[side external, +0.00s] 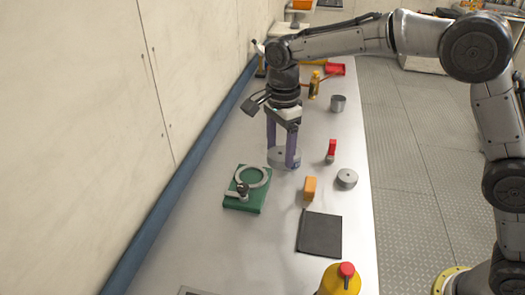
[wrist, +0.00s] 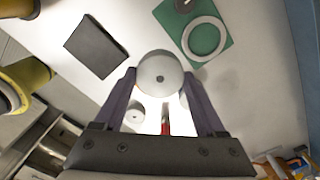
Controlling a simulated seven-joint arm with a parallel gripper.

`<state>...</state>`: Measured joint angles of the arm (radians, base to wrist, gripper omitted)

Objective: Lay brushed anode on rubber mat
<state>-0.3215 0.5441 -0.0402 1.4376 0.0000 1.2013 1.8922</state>
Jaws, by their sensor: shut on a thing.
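A round grey metal disc with a small centre hole, which looks like the anode (wrist: 160,68), is clamped between the two purple fingers of my gripper (wrist: 160,76). In the side view my gripper (side external: 281,157) points down over the middle of the bench, with the disc (side external: 280,155) between its fingertips. The disc looks level; its exact height above the bench is hard to tell. The dark square rubber mat (side external: 320,234) lies flat and bare nearer the camera, and shows at upper left in the wrist view (wrist: 95,46).
A second grey disc (side external: 347,179) lies near the bench's right edge. An orange block (side external: 310,187) stands between my gripper and the mat. A green plate with a ring (side external: 245,203) is at left. A red item (side external: 331,150), a metal cup (side external: 338,103) and a yellow red-topped thing (side external: 340,281) stand around.

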